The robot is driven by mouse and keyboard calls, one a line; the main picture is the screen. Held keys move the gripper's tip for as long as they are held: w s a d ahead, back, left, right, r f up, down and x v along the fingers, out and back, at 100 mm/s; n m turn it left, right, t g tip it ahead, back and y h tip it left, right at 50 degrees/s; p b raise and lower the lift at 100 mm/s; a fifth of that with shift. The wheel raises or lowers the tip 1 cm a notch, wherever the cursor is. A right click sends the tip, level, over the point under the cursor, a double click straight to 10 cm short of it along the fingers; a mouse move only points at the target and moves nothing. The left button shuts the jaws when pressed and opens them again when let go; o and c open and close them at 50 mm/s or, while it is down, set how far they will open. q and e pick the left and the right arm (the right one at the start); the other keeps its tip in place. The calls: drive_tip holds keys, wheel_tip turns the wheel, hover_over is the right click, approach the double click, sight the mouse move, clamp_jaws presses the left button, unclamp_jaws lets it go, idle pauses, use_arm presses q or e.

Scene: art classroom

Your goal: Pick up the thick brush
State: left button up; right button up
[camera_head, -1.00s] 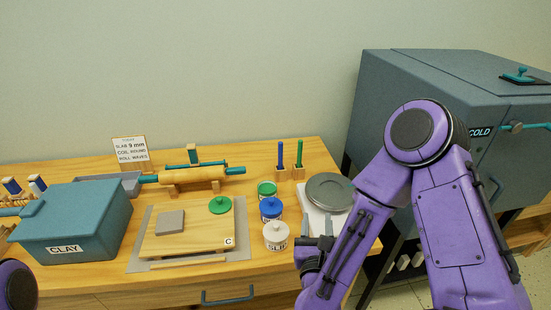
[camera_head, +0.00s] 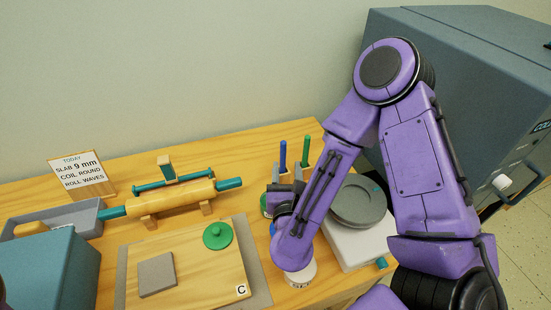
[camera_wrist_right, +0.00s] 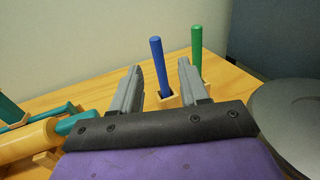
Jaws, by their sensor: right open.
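Two upright handles stand in small wooden holders at the back right of the table: a blue one (camera_head: 282,154) and a green one (camera_head: 306,151). I cannot tell for sure which is the thick brush. My right gripper (camera_head: 287,172) is open just in front of them. In the right wrist view, the blue handle (camera_wrist_right: 158,62) appears between the two open fingers, beyond them and not held. The green handle (camera_wrist_right: 196,45) is just right of the right finger. The lower end of the blue one sits in its holder (camera_wrist_right: 168,98). My left gripper is out of view.
A grey round-topped device (camera_head: 358,202) stands close to the right of my right arm. A rolling pin (camera_head: 170,198) on a stand lies to the left. Jars (camera_head: 302,273) are partly hidden under my forearm. A board with a green disc (camera_head: 217,236) is front left.

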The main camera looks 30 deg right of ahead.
sight(283, 147)
drive_tip(key=b+x, duration=0.4)
drive_tip(key=shift+w+b, duration=0.2)
drive_tip(key=shift+b, duration=0.2)
drive_tip(key=shift+w+d+r+p, duration=0.3)
drive_tip(key=shift+w+p, duration=0.2)
drive_tip(key=shift+w, duration=0.1)
drive_tip(key=shift+w+d+r+p, duration=0.2)
drive_tip(key=shift+w+r+p, duration=0.05)
drive_tip(key=shift+w+p, duration=0.3)
drive_tip(key=shift+f+x, duration=0.25)
drive_tip(key=shift+x, duration=0.85)
drive_tip(key=shift+w+f, duration=0.1)
clamp_jaws()
